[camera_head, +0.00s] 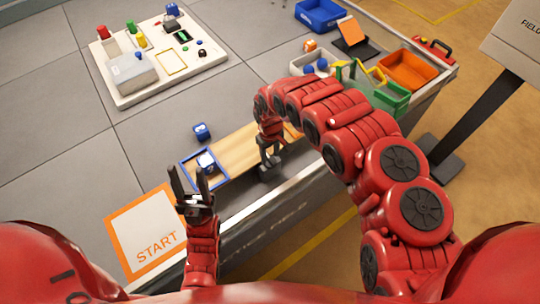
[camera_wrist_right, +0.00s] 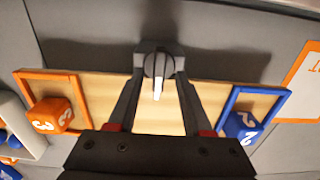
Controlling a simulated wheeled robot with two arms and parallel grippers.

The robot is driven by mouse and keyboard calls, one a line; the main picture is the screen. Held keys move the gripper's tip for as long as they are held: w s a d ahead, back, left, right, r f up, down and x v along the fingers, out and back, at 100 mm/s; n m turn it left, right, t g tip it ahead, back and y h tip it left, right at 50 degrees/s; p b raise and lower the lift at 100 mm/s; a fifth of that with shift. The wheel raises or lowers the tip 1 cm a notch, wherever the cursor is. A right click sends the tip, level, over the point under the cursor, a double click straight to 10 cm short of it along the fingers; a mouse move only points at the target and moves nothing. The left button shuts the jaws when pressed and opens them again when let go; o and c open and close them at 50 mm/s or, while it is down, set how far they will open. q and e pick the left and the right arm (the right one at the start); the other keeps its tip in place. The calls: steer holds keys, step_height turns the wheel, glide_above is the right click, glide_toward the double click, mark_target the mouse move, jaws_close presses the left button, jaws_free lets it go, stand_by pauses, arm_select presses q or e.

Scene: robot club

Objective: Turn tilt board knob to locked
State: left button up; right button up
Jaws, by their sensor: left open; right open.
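The tilt board (camera_head: 236,157) is a light wooden plank with a blue-framed end and an orange-framed end, lying near the front edge of the table. Its knob (camera_wrist_right: 157,68) is a dark round dial with a white pointer, at the middle of one long side in the right wrist view. The pointer is directed toward the plank. My right gripper (camera_wrist_right: 159,52) is open, with one finger on each side of the knob; contact is unclear. In the head view the right gripper (camera_head: 269,165) mostly hides the knob. My left gripper (camera_head: 190,182) is open and empty, left of the blue frame.
An orange cube (camera_wrist_right: 50,115) and a blue cube (camera_wrist_right: 241,125) sit in the board's end frames. A START mat (camera_head: 120,225) is at front left. A cream panel (camera_head: 110,88) stands far left; an orange bin (camera_head: 432,75) is right.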

step_height(320, 180, up, 6)
steer(key=shift+w+d+r+b, duration=0.1)
steer(key=shift+r+b, duration=0.15)
steer(key=shift+b, duration=0.05)
step_height(320, 180, up, 10)
steer(key=p, duration=0.9)
glide_above(270, 158)
steer(key=shift+f, duration=0.25)
